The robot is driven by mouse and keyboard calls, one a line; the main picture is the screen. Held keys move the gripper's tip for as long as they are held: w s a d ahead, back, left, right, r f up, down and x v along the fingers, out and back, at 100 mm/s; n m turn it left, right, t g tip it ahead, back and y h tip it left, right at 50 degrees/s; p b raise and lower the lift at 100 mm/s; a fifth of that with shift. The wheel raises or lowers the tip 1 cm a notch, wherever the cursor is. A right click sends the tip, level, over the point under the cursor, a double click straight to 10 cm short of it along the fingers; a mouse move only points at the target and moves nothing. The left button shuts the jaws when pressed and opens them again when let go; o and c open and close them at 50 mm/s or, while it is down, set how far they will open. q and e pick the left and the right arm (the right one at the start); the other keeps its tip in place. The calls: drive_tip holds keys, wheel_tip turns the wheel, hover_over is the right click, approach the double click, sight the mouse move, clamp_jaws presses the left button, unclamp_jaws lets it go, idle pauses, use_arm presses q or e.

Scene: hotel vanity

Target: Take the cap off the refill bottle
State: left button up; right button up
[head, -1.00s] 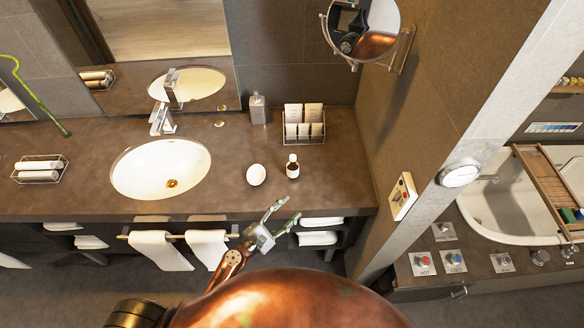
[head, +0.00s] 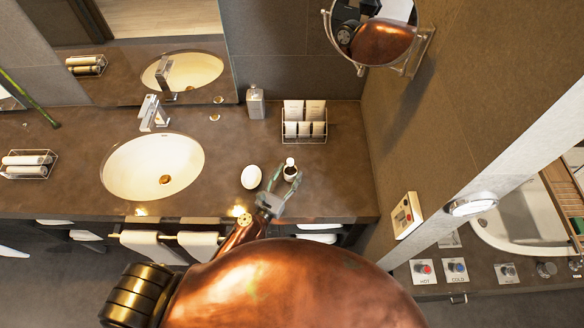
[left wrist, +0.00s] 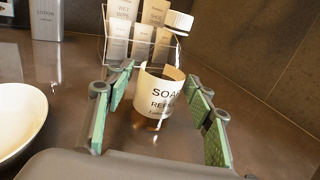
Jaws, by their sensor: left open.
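The refill bottle (head: 290,172) is a small dark bottle with a pale label and a white cap (head: 290,161). It stands upright on the counter, right of the sink. In the left wrist view the label of the bottle (left wrist: 165,92) reads "SOAP REFILL", and the ribbed white cap (left wrist: 179,20) is on top. My left gripper (head: 286,178) is open, with its green-padded fingers on either side of the bottle. In the left wrist view the fingers of the gripper (left wrist: 158,78) look apart from the bottle, nearer its lower body than its cap. My right gripper is not in view.
A white round dish (head: 251,177) sits just left of the bottle, beside the sink (head: 150,150). A clear rack of packets (head: 305,138) stands behind the bottle, and a grey dispenser (head: 256,104) is at the back. A wall (head: 410,130) bounds the counter on the right.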

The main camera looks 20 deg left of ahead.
use_arm(q)
drive_tip(key=shift+w+d+r+p, duration=0.1)
drive_tip(key=shift+w+r+p, duration=0.1)
drive_tip(key=shift+w, duration=0.4)
drive_tip(key=shift+w+d+r+p, duration=0.1)
drive_tip(key=shift+w+r+p, duration=0.1)
drive_tip(key=shift+w, duration=0.4)
drive_tip(key=w, duration=0.3)
drive_tip(key=shift+w+d, duration=0.3)
drive_tip(key=shift+d, duration=0.1)
drive_tip(key=c, duration=1.4)
clamp_jaws()
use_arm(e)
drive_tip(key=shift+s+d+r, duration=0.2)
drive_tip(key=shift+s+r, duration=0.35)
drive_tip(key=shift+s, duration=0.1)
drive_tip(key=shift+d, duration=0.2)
